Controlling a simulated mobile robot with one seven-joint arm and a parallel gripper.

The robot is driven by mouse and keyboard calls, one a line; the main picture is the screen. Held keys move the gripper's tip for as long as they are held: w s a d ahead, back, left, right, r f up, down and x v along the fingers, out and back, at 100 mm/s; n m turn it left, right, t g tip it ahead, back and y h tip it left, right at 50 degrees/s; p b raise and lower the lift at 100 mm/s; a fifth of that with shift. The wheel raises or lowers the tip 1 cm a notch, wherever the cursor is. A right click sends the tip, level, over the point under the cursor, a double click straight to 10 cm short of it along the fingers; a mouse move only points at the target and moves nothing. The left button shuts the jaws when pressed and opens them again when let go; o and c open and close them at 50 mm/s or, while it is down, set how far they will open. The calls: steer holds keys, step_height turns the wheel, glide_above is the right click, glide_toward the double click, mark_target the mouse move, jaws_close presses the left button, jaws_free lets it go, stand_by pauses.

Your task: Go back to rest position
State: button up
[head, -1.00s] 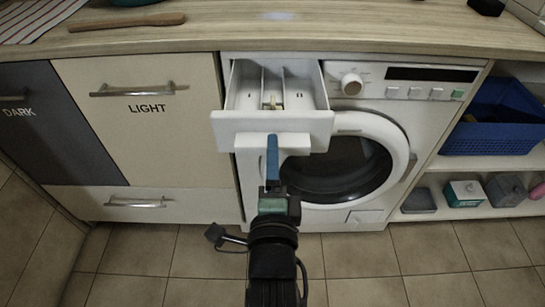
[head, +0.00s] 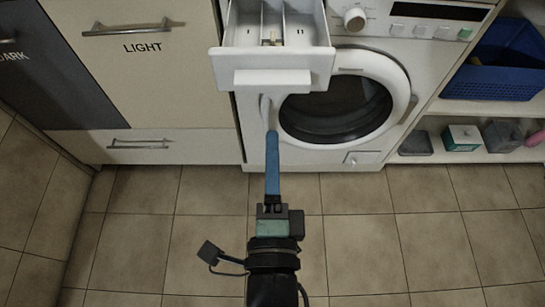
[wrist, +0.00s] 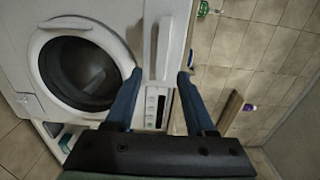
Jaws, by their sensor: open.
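My gripper (head: 272,137) shows in the head view with its blue fingers pointing at the front of the washing machine (head: 360,158). In the wrist view my gripper (wrist: 158,74) has its two blue fingers spread apart with nothing held between them. The white detergent drawer (head: 272,79) is pulled out above the fingertips. The gripper appears clear of its front. The round door (head: 338,108) of the machine is to the right of the fingers.
A cabinet marked LIGHT (head: 135,75) stands left of the machine, with a dark cabinet (head: 50,85) beyond it. Shelves on the right hold a blue basket (head: 490,75) and small boxes (head: 460,138). The tiled floor (head: 370,240) in front is clear.

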steer(key=shift+s, duration=0.5)
